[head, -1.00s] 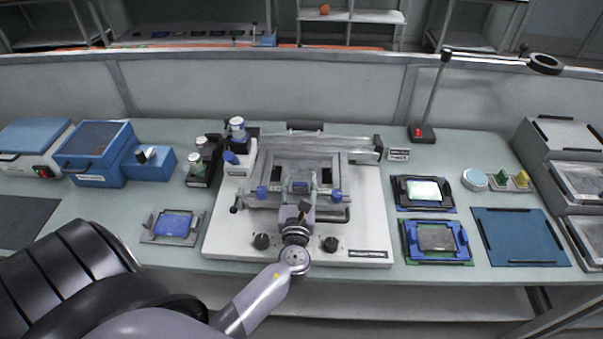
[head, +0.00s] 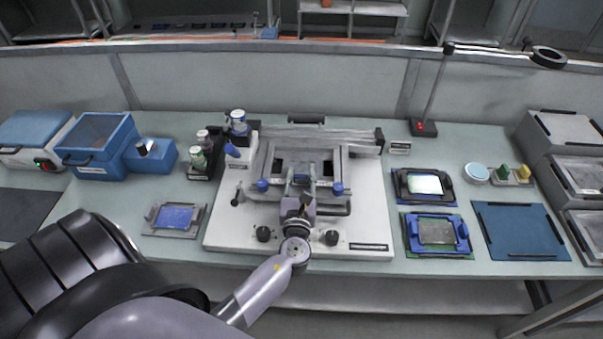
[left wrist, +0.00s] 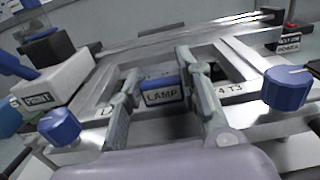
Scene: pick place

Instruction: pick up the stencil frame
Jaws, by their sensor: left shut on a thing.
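The stencil frame, a grey rectangular metal frame (head: 338,163), lies flat on the white printer base (head: 372,215). It also shows in the left wrist view (left wrist: 240,62). My left gripper (head: 301,182) is at the middle of its front side. The block's label reads "LAMP", perhaps partly covered. Where the fingers touch is partly hidden. My right gripper is not in view.
Blue knobs (head: 263,185) (head: 337,188) flank the gripper. Bottles (head: 198,158) stand left of the base, and a blue board tray (head: 174,217) lies front left. Board holders (head: 408,232) and a blue mat (head: 521,235) are on the right. A lamp arm (head: 436,90) rises behind.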

